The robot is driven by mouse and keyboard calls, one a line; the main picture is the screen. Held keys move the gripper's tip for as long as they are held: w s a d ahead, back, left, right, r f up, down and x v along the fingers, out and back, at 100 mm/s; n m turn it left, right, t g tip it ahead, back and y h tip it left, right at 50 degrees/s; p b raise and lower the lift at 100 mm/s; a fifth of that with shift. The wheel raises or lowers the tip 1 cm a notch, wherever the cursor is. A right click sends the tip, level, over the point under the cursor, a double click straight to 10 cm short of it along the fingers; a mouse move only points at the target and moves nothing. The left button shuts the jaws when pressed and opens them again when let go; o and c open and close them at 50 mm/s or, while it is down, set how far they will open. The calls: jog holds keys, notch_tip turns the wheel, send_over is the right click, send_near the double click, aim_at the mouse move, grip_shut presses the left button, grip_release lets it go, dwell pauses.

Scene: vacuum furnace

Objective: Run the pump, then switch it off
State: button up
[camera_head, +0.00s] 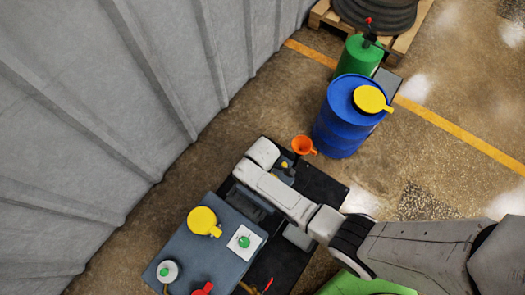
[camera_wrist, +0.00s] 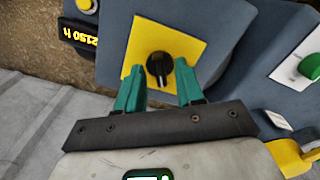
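A black rotary knob (camera_wrist: 160,72) with a pale pointer mark sits on a square yellow plate (camera_wrist: 188,28) on a grey-blue housing (camera_wrist: 232,14) in the wrist view. My gripper (camera_wrist: 159,67) is open, its teal fingers on either side of the knob with gaps showing; I cannot tell how far above the plate the tips are. A green button (camera_wrist: 309,66) on a white plate is at the right. In the head view my arm crosses the grey machine (camera_head: 183,250), which carries a green button (camera_head: 244,242); the knob and fingertips are hidden there.
A yellow-black hour display (camera_wrist: 78,34) is at the upper left in the wrist view. In the head view, a blue drum (camera_head: 335,135), an orange funnel (camera_head: 303,145) and a green canister (camera_head: 353,60) stand beyond the machine. A corrugated wall (camera_head: 110,90) runs along the left.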

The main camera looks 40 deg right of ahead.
notch_tip(320, 180, up, 11)
jog(key=p, duration=0.2)
jog(key=shift+f+p, duration=0.15)
jog(key=shift+p, duration=0.15)
dwell(0.4)
